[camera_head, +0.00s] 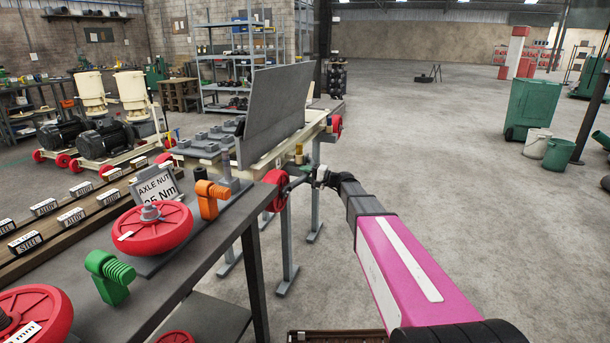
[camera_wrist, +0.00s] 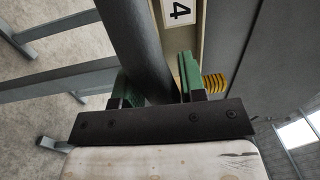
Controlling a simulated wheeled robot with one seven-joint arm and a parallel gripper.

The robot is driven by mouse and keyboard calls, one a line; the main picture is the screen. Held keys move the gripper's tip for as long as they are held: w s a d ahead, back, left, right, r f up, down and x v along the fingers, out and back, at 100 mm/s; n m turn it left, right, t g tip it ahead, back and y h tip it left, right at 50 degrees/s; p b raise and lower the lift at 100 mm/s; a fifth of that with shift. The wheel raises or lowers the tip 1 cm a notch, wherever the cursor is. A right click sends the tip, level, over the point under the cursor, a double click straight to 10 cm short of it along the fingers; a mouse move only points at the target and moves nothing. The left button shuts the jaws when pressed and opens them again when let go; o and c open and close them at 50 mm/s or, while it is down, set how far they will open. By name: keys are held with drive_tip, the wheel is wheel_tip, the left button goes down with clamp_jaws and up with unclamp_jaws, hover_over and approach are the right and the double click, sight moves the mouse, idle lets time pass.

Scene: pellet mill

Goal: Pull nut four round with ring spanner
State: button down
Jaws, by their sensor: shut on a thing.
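My gripper (camera_wrist: 157,84) has green-padded fingers, shut on a dark grey bar (camera_wrist: 135,35) that appears to be the ring spanner's handle. The bar runs up and out of the wrist view, so its ring end is not seen there. A white label reading 4 (camera_wrist: 180,12) sits on a cream rail (camera_wrist: 187,40) just right of the bar. In the head view my gripper (camera_head: 308,171) is at the near end of the cream frame (camera_head: 268,160), beside a red wheel (camera_head: 275,190). Nut four cannot be made out in either view.
A grey upright plate (camera_head: 273,113) stands on the frame. A yellow-and-black coil (camera_wrist: 214,83) is close right of my fingers. The dark bench (camera_head: 195,265) on the left holds red wheels, an orange clamp (camera_head: 211,198) and a green one (camera_head: 110,275).

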drive_tip(key=shift+w+a+f+n+h, duration=0.2)
drive_tip(key=shift+w+a+n+h, duration=0.15)
drive_tip(key=shift+n, duration=0.35)
idle(1.8)
drive_tip(key=shift+s+d+r+n, duration=0.2)
drive_tip(key=shift+s+r+n, duration=0.2)
drive_tip(key=shift+r, duration=0.3)
idle(0.8)
drive_tip(key=c, duration=1.7)
unclamp_jaws()
clamp_jaws()
drive_tip(key=shift+r, duration=0.1)
drive_tip(key=shift+v, duration=1.25)
